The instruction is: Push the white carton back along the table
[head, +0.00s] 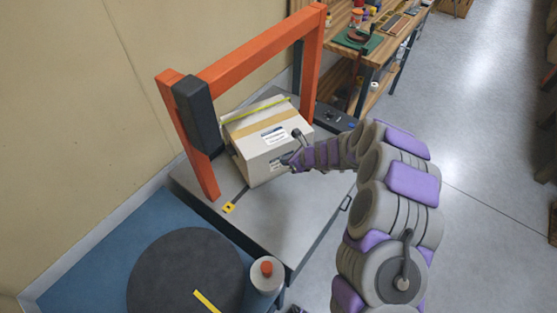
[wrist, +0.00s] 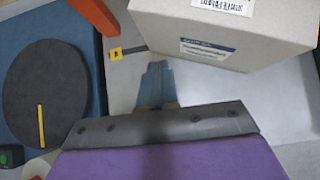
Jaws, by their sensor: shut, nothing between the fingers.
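The white carton (head: 258,128) stands on the grey table (head: 285,215), under an orange frame. It has a tan tape strip on top and labels on its top and near side. My gripper (head: 289,159) is at the carton's near side, close to its lower label. In the wrist view the shut fingers (wrist: 157,80) are empty, and their tips lie just below the carton's left corner. The carton (wrist: 225,30) fills the upper right of that view. I cannot tell whether the fingertips touch it.
The orange frame (head: 250,55) arches over the table, with a dark box (head: 193,115) on its left post. A yellow marker (head: 229,207) lies near that post. A black disc (head: 185,270) and an orange-topped canister (head: 266,277) are at the front left. The near tabletop is clear.

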